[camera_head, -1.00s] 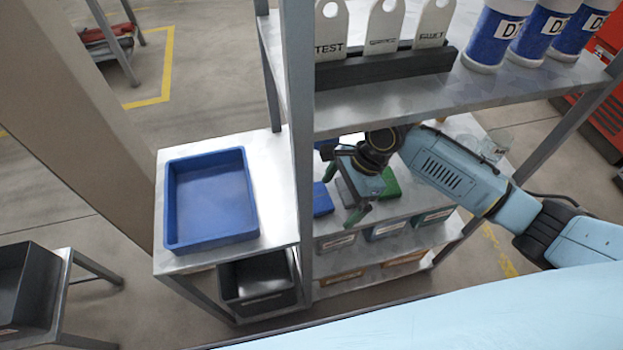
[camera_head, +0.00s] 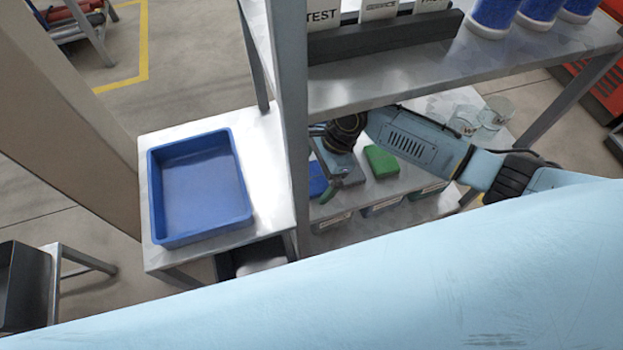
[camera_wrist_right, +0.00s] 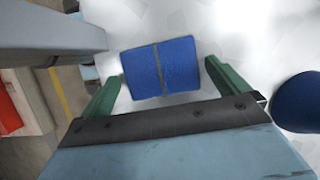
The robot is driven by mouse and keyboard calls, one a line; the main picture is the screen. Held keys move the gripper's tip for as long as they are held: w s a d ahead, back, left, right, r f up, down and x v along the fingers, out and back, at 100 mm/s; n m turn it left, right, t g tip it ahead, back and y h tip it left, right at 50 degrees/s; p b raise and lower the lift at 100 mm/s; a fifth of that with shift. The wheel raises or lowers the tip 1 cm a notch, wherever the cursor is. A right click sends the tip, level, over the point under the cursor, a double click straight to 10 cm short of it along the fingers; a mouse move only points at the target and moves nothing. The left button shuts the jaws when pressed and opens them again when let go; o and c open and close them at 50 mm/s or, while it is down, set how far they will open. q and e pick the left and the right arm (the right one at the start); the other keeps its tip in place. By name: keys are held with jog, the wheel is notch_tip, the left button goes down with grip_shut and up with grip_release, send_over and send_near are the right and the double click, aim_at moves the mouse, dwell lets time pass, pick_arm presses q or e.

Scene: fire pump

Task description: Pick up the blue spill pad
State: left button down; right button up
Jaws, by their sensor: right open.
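The blue spill pad (camera_wrist_right: 160,68), with a grey band across it, lies on the pale shelf in the right wrist view. It is between the two green fingers of my right gripper (camera_wrist_right: 164,72), which is open, with no clear grip on it. In the head view a blue pad (camera_head: 317,180) shows partly on the lower shelf beside the post, next to my right gripper (camera_head: 321,162). The post and gripper hide part of that area. My left gripper is not in view.
The shelf post (camera_head: 289,110) stands close left of my right gripper. A green pad (camera_head: 381,160) lies to its right. An upper shelf (camera_head: 400,70) is above. A blue tray (camera_head: 200,185) sits on the side table. A dark blue object (camera_wrist_right: 298,103) shows at the wrist view's right edge.

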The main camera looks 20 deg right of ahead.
aim_at(311, 182)
jog(key=c, duration=0.9)
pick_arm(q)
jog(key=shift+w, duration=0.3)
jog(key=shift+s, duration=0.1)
pick_arm(e)
jog(key=shift+r, duration=0.1)
jog(key=shift+w+r, duration=0.1)
jog(key=shift+r, duration=0.35)
jog(key=shift+s+d+r+p, duration=0.1)
jog(key=shift+s+r+p, duration=0.2)
jog(key=shift+r, duration=0.35)
jog(key=shift+s+d+r+p, duration=0.15)
jog(key=shift+r+p, duration=0.15)
jog(key=shift+r, duration=0.3)
pick_arm(q)
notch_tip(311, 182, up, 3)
jog(key=shift+p, duration=0.9)
pick_arm(e)
jog(key=s+d, duration=0.4)
jog(key=s, duration=0.3)
jog(key=s+d, duration=0.3)
jog(key=s, duration=0.5)
jog(key=shift+d, duration=0.35)
jog(key=shift+s, duration=0.1)
